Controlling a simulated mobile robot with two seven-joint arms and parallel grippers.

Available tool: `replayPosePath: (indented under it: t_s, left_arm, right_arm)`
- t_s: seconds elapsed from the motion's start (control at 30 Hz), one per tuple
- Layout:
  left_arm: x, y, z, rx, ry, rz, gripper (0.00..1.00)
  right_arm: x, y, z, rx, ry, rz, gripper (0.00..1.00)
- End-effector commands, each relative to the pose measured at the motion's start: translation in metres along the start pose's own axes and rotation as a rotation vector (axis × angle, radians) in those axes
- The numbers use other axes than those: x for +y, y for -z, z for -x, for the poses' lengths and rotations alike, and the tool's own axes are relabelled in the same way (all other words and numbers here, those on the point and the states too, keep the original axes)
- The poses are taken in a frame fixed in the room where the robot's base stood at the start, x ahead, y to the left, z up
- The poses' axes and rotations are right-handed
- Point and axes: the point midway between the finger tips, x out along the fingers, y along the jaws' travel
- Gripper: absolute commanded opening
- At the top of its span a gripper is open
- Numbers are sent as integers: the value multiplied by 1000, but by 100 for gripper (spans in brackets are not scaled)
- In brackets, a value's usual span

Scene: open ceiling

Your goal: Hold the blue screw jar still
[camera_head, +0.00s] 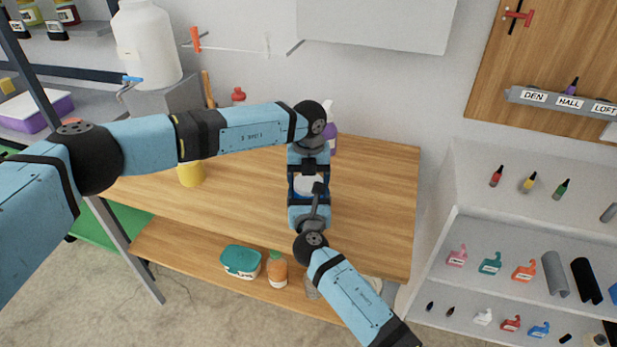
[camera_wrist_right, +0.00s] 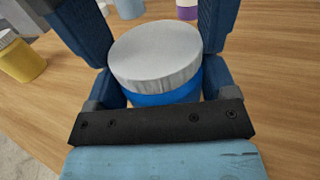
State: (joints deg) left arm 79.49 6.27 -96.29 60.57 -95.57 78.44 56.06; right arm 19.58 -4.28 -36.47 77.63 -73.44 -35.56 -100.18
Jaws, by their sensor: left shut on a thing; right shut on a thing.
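The blue screw jar (camera_wrist_right: 165,98) stands upright on the wooden workbench, with a pale grey ribbed lid (camera_wrist_right: 158,50) on top. In the head view its pale lid (camera_head: 308,184) shows between my two grippers. My right gripper (camera_head: 309,196) comes from the near side and is shut on the jar; in the right wrist view the jar sits between dark blue fingers. My left gripper (camera_head: 308,174) reaches in from the far side and is shut at the jar too. Its exact contact with lid or body is hidden.
A yellow container (camera_head: 190,174) stands left on the workbench (camera_head: 375,200); a purple-and-white bottle (camera_head: 331,138) stands behind my left wrist. A teal tub (camera_head: 241,261) and an orange bottle (camera_head: 277,270) sit on the lower shelf. The benchtop's right side is clear. White shelving (camera_head: 455,225) stands right.

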Motion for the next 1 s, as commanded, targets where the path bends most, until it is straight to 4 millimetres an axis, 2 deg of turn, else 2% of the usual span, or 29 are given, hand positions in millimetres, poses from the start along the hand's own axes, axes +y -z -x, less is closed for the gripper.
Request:
replayPosePath:
  t_s: [0.17,0.6,0.73,0.87,0.9,1.0]
  left_arm:
    - [0,0,0,0,0,-325,47]
    - [0,0,0,0,0,-1297,47]
    - [0,-1,-1,0,0,-1507,47]
    - [0,-1,-1,0,0,-1492,47]
    - [0,-1,-1,0,0,-1492,80]
    - [0,0,-1,0,0,-1491,100]
  right_arm:
    - [0,0,0,1,0,0,12]
    - [0,0,0,1,0,0,12]
    - [0,0,0,1,0,0,12]
    - [0,0,0,1,0,0,12]
    - [0,0,0,1,0,0,12]
    - [0,0,0,1,0,0,12]
